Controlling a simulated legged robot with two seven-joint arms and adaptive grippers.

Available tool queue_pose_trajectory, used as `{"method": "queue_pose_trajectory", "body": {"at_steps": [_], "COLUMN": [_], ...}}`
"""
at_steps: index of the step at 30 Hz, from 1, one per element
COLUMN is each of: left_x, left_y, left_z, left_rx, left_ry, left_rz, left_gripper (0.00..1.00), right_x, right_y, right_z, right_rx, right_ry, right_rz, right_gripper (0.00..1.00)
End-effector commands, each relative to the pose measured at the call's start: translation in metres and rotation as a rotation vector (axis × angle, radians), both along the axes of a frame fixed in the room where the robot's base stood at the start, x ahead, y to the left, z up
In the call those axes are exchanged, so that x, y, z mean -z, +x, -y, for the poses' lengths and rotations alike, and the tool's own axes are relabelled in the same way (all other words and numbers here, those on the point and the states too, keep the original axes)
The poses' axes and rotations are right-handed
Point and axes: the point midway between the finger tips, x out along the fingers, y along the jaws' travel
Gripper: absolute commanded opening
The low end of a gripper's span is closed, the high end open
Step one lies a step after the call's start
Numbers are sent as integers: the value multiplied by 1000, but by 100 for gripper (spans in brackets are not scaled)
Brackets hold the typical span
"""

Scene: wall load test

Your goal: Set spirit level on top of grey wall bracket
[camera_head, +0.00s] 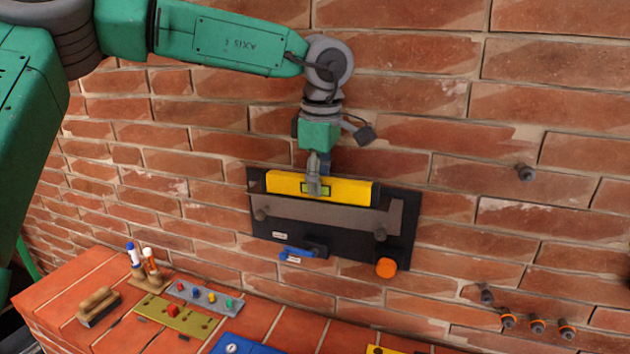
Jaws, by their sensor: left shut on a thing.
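A yellow spirit level (345,190) with a green vial and dark end caps is in front of the wall. It lies along the upper edge of the grey wall bracket (340,216), which is fixed to a black plate (402,240). My left gripper (314,188) comes down from above and is shut on the level near its middle. The level looks close to or touching the bracket's top; I cannot tell which. The gripper hides part of the level's middle. My right gripper is not in view.
An orange knob (386,267) and a blue handle (297,253) sit low on the plate. A brick ledge below holds a brush (98,306), markers (150,262) and a grey button panel (205,297).

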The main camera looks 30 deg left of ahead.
Motion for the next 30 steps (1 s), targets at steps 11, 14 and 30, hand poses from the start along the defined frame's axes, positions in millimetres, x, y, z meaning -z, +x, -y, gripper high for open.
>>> {"method": "queue_pose_trajectory", "body": {"at_steps": [11, 14, 30], "left_x": [0, 0, -13], "left_y": [0, 0, 1], "left_z": [-2, -2, -2], "left_rx": [-1, -1, -1], "left_ry": [-2, -2, -3], "left_rz": [1, 1, 3], "left_gripper": [46, 46, 56], "right_x": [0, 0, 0], "right_y": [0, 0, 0], "right_z": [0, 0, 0], "right_rx": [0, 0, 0], "right_ry": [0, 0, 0], "right_rz": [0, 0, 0], "right_gripper": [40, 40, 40]}}
